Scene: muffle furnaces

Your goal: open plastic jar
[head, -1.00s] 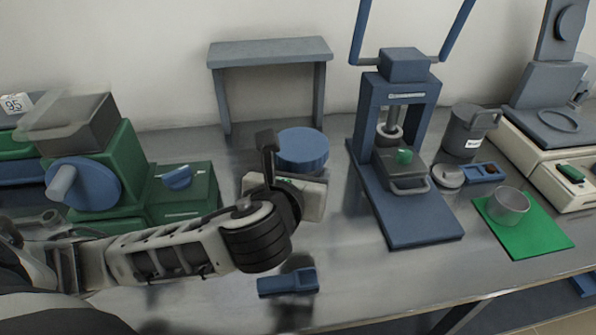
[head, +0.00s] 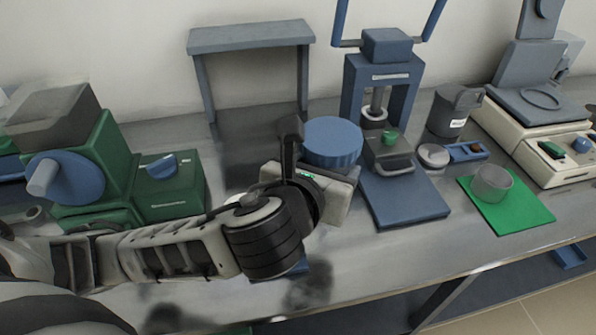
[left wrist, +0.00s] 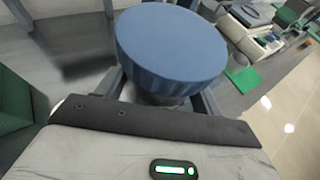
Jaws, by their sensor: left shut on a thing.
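The plastic jar shows mainly as its wide, ridged blue lid (head: 333,139), which also fills the upper middle of the left wrist view (left wrist: 172,45). A short dark part of the jar body (left wrist: 160,98) shows under the lid; the rest is hidden. My left gripper (head: 328,170) is shut on the jar below the lid, with one finger on each side in the left wrist view. The lid is still on the jar. The jar seems to be held above the table, but its base is hidden. My right gripper is not in view.
A blue press (head: 405,200) stands close right of the jar. Behind is a grey stand (head: 250,38); left is a green machine (head: 170,190). Further right are a dark canister (head: 447,115), a beaker (head: 491,184) on a green mat (head: 530,215) and a balance (head: 540,115).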

